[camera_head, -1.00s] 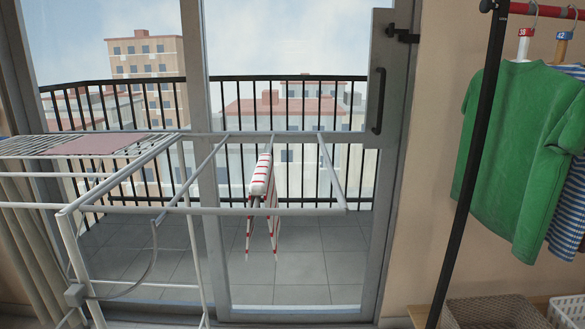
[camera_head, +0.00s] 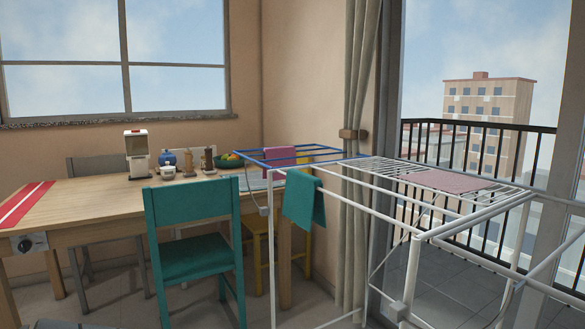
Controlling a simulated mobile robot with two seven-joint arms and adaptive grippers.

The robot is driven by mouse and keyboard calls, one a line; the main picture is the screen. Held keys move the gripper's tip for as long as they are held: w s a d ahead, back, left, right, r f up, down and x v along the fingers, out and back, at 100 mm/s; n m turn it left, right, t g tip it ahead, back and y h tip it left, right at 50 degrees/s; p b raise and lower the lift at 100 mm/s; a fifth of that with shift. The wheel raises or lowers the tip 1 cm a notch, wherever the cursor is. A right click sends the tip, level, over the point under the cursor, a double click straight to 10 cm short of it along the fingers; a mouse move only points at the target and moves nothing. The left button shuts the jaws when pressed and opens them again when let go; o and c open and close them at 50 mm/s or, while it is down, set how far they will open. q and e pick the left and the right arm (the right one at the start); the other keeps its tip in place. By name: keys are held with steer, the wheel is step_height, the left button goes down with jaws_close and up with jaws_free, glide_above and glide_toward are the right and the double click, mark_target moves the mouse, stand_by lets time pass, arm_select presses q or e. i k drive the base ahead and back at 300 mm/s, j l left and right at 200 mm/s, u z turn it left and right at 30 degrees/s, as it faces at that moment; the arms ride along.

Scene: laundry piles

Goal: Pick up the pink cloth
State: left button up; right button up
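Two pinkish cloths show on the drying rack (camera_head: 415,240). A pink cloth (camera_head: 280,157) hangs folded over the rack's blue far section, near the room corner. A dusty-pink cloth (camera_head: 447,181) lies flat on the white slatted top, nearer the glass door. I cannot tell from the view which one is the task's cloth. Neither of my grippers is in view.
A teal cloth (camera_head: 304,200) hangs on the rack's left side. A teal chair (camera_head: 193,235) stands before a wooden table (camera_head: 95,200) at the left. Bare floor shows in front of the chair. A curtain (camera_head: 358,150) and balcony railing (camera_head: 475,150) are behind the rack.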

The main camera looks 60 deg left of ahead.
mark_target(272, 152)
steer(key=u, duration=1.95)
steer(key=i+j+u, duration=0.35)
steer(key=i+j, duration=0.6)
